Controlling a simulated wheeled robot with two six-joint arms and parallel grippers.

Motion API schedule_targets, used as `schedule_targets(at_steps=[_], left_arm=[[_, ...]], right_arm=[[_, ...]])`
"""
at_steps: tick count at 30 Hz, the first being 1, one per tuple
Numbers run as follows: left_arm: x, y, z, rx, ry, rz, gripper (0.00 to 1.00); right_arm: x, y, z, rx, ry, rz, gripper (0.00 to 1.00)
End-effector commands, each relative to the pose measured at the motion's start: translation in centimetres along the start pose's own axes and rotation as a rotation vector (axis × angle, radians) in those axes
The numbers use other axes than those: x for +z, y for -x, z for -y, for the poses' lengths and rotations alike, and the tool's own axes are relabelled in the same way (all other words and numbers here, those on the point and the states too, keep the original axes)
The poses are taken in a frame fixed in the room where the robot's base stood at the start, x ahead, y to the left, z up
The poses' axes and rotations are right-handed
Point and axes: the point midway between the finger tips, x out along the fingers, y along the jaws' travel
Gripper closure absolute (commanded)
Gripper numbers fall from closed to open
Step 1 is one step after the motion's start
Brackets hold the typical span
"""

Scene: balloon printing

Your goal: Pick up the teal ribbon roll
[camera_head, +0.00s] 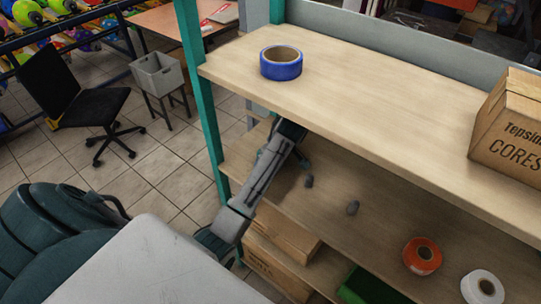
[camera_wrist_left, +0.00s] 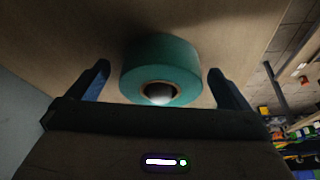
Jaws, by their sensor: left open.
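The teal ribbon roll (camera_wrist_left: 160,55) stands between the two fingers of my left gripper (camera_wrist_left: 158,72) in the left wrist view, with its pale core facing the camera. The gripper is open, with one finger on each side of the roll and a visible gap at both sides. In the head view my left arm (camera_head: 255,180) reaches in over the lower shelf, and its far end goes under the upper board. The teal roll cannot be clearly made out there. My right gripper is not in view.
A blue roll (camera_head: 281,63) sits on the upper shelf (camera_head: 350,110), with a cardboard box (camera_head: 508,125) at its right. An orange roll (camera_head: 422,256) and a white roll (camera_head: 482,288) lie on the lower shelf. The upper board and a teal post (camera_head: 205,100) bound the space around my arm.

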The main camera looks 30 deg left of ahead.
Motion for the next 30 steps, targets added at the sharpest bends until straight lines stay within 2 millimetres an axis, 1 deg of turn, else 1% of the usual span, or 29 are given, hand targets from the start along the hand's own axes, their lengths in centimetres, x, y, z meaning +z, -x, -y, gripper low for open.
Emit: schedule_targets(at_steps=[1,3,8,9,11,15,16,25,30], left_arm=[[0.0,-0.3,0.1,-0.002,-0.001,0.001,0.0],[0.0,-0.6,0.1,-0.001,-0.001,0.001,0.0],[0.1,-0.7,0.0,0.001,0.0,0.001,0.0],[0.1,-0.7,0.0,0.001,0.0,0.001,0.04],[0.1,-0.6,0.0,0.001,0.0,0.001,0.16],[0.1,-0.6,0.0,0.001,0.0,0.0,0.43],[0.1,-0.6,0.0,0.001,0.0,0.0,0.47],[0.0,-0.5,0.0,0.002,0.0,0.0,0.47],[-0.5,0.4,-0.1,0.004,0.001,-0.002,0.47]], right_arm=[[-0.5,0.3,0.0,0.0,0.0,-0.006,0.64],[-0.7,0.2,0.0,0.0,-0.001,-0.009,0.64],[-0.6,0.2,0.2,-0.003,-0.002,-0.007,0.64],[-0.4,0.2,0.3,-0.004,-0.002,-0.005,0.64],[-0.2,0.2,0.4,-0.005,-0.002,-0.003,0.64],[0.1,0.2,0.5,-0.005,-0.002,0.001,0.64],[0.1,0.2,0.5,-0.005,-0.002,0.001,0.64],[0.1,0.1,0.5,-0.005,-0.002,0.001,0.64],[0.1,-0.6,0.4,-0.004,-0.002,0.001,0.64]])
